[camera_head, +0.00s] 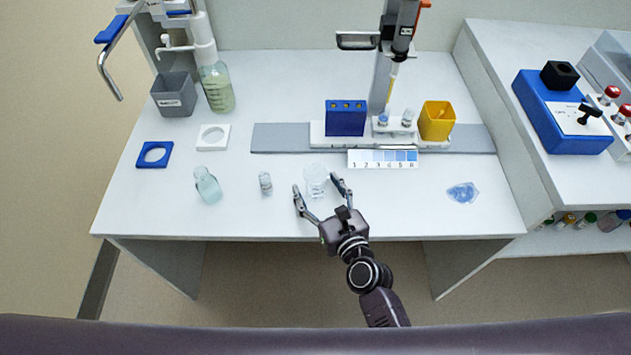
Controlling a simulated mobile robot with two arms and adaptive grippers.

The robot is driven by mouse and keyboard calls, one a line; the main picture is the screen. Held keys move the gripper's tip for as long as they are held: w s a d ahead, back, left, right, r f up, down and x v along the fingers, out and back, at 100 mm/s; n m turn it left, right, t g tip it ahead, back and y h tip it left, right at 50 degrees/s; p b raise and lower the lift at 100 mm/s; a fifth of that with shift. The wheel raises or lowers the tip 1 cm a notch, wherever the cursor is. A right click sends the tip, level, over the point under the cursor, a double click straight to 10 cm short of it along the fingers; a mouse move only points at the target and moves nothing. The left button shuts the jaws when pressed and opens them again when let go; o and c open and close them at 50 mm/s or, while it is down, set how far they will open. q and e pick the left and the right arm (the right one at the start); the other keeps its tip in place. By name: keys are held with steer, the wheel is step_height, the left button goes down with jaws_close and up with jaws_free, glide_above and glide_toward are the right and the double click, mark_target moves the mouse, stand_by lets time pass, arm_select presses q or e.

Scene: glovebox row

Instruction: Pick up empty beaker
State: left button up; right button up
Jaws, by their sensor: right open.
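A clear, empty-looking beaker (316,178) stands on the white table near its front edge, in the middle of the head view. My right gripper (321,187) reaches in from the front with its two fingers spread, one on each side of the beaker. The left finger looks apart from the glass. Whether the right finger touches it I cannot tell. My left gripper is not in view.
Behind are a colour strip (383,159), a blue block (346,118) and a yellow cup (437,120).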

steer(key=shift+w+a+f, duration=0.15)
steer(key=shift+w+a, duration=0.05)
steer(key=shift+w, duration=0.25)
steer(key=c, duration=1.1)
steer(key=shift+o, duration=0.2)
